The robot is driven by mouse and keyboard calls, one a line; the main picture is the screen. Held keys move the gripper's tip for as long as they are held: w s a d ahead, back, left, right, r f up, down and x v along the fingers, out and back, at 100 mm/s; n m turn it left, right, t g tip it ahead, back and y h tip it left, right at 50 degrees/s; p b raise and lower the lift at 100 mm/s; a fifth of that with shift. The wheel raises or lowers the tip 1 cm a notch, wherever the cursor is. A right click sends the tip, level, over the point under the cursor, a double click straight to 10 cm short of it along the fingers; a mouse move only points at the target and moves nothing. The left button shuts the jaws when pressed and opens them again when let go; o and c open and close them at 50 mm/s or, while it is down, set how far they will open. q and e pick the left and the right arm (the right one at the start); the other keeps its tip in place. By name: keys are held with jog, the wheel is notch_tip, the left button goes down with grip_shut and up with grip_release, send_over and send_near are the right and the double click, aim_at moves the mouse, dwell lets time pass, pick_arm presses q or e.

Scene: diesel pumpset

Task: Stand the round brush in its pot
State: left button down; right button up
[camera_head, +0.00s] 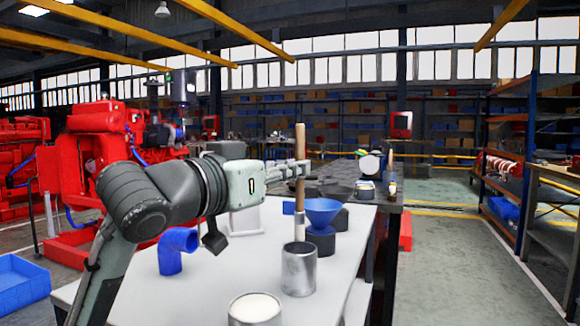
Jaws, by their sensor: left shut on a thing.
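The round brush, with a wooden handle (300,150) and a pale lower part (299,226), is upright. My left gripper (299,169) is shut on its handle, above the table. A silver metal pot (298,275) stands on the table below the brush. The brush's lower end shows right at the pot's far rim; I cannot tell whether it is above, behind or just inside the opening. My right gripper is not in view.
A can with white contents (255,309) stands at the table's near edge. A blue funnel (322,211) rests on a dark piece right of the brush. A blue pipe elbow (177,250) stands at left. The white tabletop (215,285) is clear between them.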

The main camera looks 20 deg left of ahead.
aim_at(297, 203)
pick_arm(q)
jog(key=shift+f, duration=0.15)
jog(key=shift+f+b, duration=1.3)
jog(key=shift+f, duration=0.7)
jog(key=shift+p, duration=0.35)
jog(key=shift+f, duration=0.15)
jog(key=shift+f+b, duration=0.35)
jog(key=shift+f, duration=0.2)
jog(key=shift+p, duration=0.35)
